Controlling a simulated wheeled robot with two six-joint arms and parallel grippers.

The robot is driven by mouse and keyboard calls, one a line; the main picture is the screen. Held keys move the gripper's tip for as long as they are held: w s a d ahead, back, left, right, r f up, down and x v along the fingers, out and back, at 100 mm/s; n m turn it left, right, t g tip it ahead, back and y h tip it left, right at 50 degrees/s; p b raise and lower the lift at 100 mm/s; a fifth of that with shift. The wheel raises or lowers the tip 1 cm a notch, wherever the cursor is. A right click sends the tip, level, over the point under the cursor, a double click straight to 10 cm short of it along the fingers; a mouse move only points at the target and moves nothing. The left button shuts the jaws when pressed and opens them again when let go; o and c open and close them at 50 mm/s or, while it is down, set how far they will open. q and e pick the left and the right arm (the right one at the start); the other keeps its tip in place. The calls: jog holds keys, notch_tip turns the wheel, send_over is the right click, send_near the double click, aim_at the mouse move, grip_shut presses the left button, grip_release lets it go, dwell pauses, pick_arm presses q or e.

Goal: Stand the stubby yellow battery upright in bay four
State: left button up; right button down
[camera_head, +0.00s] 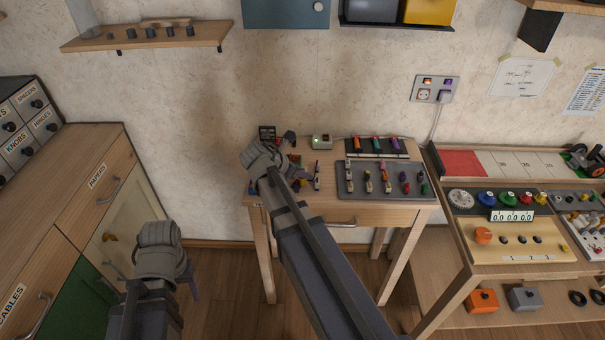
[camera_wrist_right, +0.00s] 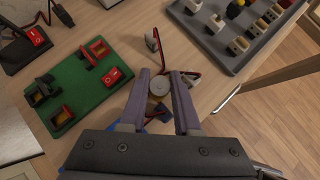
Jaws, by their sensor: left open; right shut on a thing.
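My right gripper (camera_head: 296,158) is over the left part of the small wooden table. In the right wrist view its two purple fingers (camera_wrist_right: 160,80) are shut on a short round thing (camera_wrist_right: 159,87), seen end-on with a pale disc-like face. It looks like the stubby battery, but its yellow side does not show clearly. Its tilt cannot be told. My left gripper (camera_head: 188,272) is open and empty, low at the left, away from the table. No bay number is readable, so I cannot tell which is bay four.
A green board (camera_wrist_right: 78,88) with black holders and red switches lies left of the right gripper. A grey tray (camera_wrist_right: 262,45) holds several small connectors. A black-edged strip (camera_head: 370,154) with coloured pieces lies at the table's back. A loose red wire lies near the fingertips.

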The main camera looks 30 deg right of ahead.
notch_tip(320, 180, up, 10)
jog(key=p, duration=0.9)
jog(key=shift+f, duration=0.2)
jog(key=shift+f, duration=0.1)
